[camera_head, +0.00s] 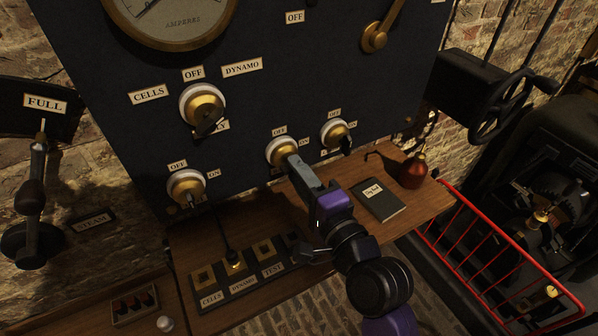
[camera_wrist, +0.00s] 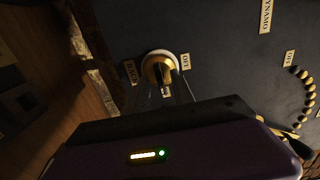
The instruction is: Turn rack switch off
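Three round brass switches on white bases with OFF and ON labels line the lower panel: left (camera_head: 186,187), middle (camera_head: 283,150) and right (camera_head: 335,133). My gripper (camera_head: 298,165) reaches the middle one. Its fingers cover part of that switch's right side and the plate below it. In the wrist view a brass switch (camera_wrist: 159,68) is straight ahead of my gripper (camera_wrist: 165,98). Its OFF label (camera_wrist: 186,62) is on the right, and its handle points down the picture, between the thin fingers.
A larger CELLS/OFF/DYNAMO selector (camera_head: 203,108) is up left. A red rail (camera_head: 500,262) and black handwheel (camera_head: 513,106) are right.

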